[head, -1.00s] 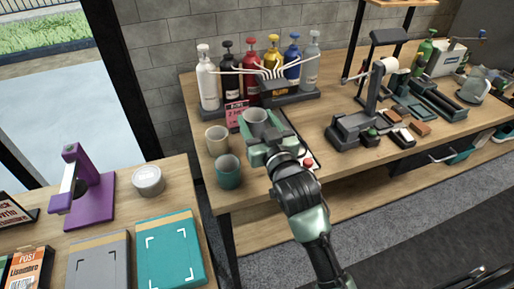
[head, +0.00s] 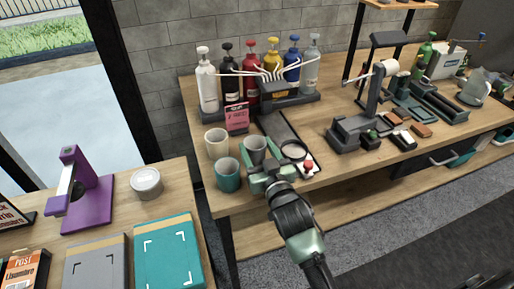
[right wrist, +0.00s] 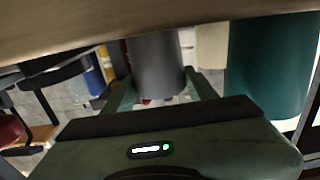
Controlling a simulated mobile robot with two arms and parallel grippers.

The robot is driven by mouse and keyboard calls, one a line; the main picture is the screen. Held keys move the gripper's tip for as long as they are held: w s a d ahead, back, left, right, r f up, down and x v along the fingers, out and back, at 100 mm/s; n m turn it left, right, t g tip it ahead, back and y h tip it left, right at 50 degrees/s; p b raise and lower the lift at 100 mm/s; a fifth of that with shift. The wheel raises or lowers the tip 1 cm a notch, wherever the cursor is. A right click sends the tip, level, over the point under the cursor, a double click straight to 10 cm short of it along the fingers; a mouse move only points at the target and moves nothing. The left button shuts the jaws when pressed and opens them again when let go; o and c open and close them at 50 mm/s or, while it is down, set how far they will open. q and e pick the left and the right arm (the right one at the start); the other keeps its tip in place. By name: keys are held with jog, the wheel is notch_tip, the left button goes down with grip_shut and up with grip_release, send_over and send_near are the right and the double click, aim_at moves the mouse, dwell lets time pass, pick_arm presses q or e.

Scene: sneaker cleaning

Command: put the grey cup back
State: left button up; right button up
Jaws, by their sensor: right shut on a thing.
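The grey cup (head: 254,147) is upright near the table's front edge, just right of the teal cup (head: 228,176). My right gripper (head: 264,166) is shut on it from the front; in the right wrist view the grey cup (right wrist: 157,65) sits between the two fingers. I cannot tell whether its base rests on the wooden table (head: 236,205) or is slightly above it. A cream cup (head: 216,144) stands behind the teal one. My left gripper is not in view.
A black tray (head: 277,127) with a round dish (head: 294,150) lies right of the grey cup. A pink card (head: 237,117) and a rack of pump bottles (head: 251,78) stand behind. A grey stand (head: 349,135) is further right.

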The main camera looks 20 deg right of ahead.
jog(key=o, duration=1.1)
jog(key=shift+c, duration=0.2)
jog(key=shift+r, duration=0.15)
jog(key=s, duration=1)
jog(key=shift+s+d+b, duration=0.2)
jog(key=shift+s+b, duration=0.1)
jog(key=shift+b, duration=0.05)
jog(key=shift+s, duration=0.75)
